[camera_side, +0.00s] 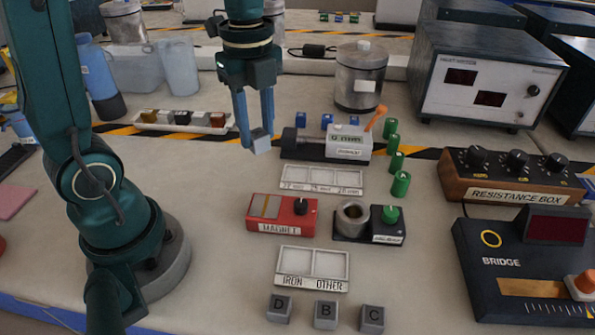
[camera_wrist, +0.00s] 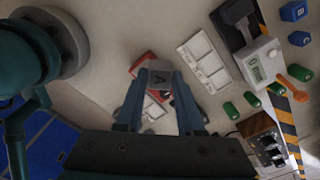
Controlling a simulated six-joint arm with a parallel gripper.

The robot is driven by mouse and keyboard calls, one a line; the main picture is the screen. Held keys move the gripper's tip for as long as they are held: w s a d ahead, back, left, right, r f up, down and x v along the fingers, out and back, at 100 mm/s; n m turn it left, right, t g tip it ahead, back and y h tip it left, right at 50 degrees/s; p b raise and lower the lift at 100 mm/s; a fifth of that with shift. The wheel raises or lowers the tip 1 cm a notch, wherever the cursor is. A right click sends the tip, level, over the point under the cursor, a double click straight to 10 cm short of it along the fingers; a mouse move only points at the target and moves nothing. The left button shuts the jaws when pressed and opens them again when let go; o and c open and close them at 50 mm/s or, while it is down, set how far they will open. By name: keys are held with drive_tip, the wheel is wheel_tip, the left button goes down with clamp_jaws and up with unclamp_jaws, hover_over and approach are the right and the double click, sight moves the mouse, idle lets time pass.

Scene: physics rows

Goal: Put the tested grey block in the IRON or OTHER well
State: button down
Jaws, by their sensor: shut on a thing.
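My gripper (camera_side: 256,138) is shut on a grey block (camera_side: 261,141), held in the air left of the grey gauge with a small display. In the wrist view the block (camera_wrist: 159,78) shows the letter A between my fingers. The white tray with the IRON and OTHER wells (camera_side: 312,269) lies at the front, and both wells look empty. Three grey blocks marked D (camera_side: 279,308), B (camera_side: 326,315) and C (camera_side: 372,319) stand in front of it. The red MAGNET box (camera_side: 281,214) is behind the tray.
The gauge (camera_side: 345,143), several green cylinders (camera_side: 400,184) and a metal canister (camera_side: 360,78) are farther back. The resistance box (camera_side: 510,176) and bridge (camera_side: 520,260) fill the right.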

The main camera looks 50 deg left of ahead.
drive_tip(key=s+d+f+m, duration=0.2)
drive_tip(key=d+m, duration=0.2)
drive_tip(key=d, duration=0.3)
drive_tip(key=s+d+f+m, duration=0.25)
drive_tip(key=d+m, duration=0.25)
drive_tip(key=d, duration=0.3)
drive_tip(key=shift+w+a+f, duration=0.1)
drive_tip(key=shift+w+f, duration=0.05)
drive_tip(key=shift+f, duration=0.9)
drive_tip(key=shift+w+a+f, duration=0.1)
drive_tip(key=shift+w+f, duration=0.1)
drive_tip(key=shift+f, duration=0.8)
drive_tip(key=shift+w+f, duration=0.15)
drive_tip(key=shift+f, duration=0.9)
drive_tip(key=shift+f, duration=0.4)
drive_tip(key=shift+c, duration=0.6)
unclamp_jaws()
wheel_tip(320, 180, up, 8)
